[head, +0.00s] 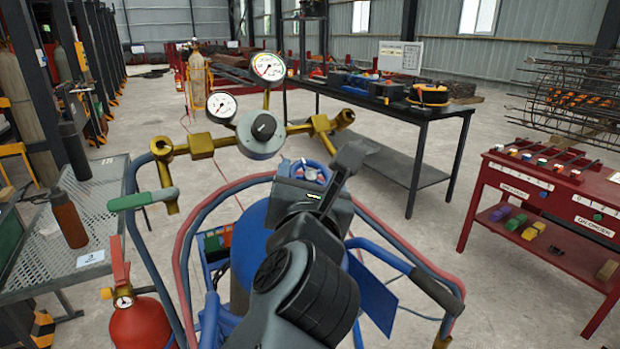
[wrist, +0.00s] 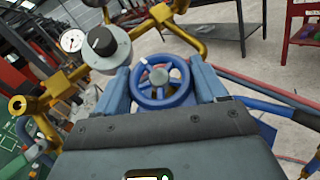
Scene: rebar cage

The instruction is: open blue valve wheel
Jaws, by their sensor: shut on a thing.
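The blue valve wheel (wrist: 160,84) is round with spokes and a grey hub, and it has a white mark on its upper rim. In the wrist view my gripper (wrist: 161,84) has one blue-grey finger on each side of the wheel, shut on its rim. In the head view a small part of the blue wheel (head: 312,168) shows just beyond my gripper (head: 310,178), and the wrist hides the rest. The wheel sits below a grey regulator with a black knob (head: 263,127).
Brass pipes with two gauges (head: 268,67) rise around the regulator. Red and blue hoses and a blue cart frame (head: 400,262) surround my arm. A red extinguisher (head: 142,322) and a mesh table (head: 45,250) stand left. A red bench (head: 545,180) stands right.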

